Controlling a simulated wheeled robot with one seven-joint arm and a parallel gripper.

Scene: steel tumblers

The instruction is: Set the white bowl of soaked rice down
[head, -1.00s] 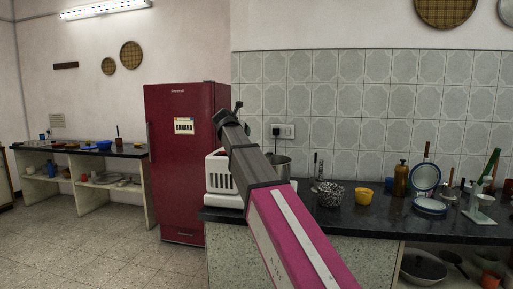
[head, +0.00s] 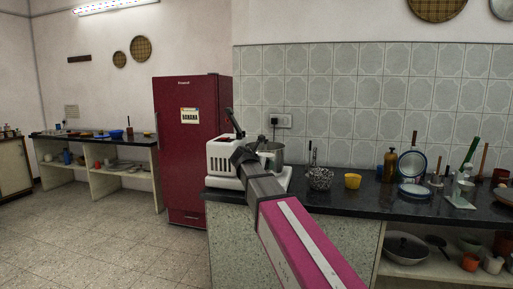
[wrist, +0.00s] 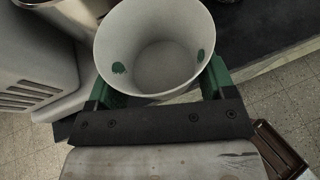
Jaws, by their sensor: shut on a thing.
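The white bowl (wrist: 118,46) is between the two green fingers of my gripper (wrist: 158,82) in the wrist view. The fingers press on its opposite sides, and it looks upright. Its inside is pale, with two green patches on the wall; I cannot make out rice in it. In the head view the bowl and fingers are hidden behind my arm, whose end is in front of the white appliance. In the wrist view the bowl is beside that appliance, near the counter's front edge.
The white appliance (head: 222,158) with a steel drum (head: 271,153) stands on the dark counter (head: 340,200). To its right are a speckled bowl (head: 320,179), a yellow cup (head: 352,181) and a brown bottle (head: 390,165). A red fridge (head: 190,150) stands left. Floor shows below the counter edge.

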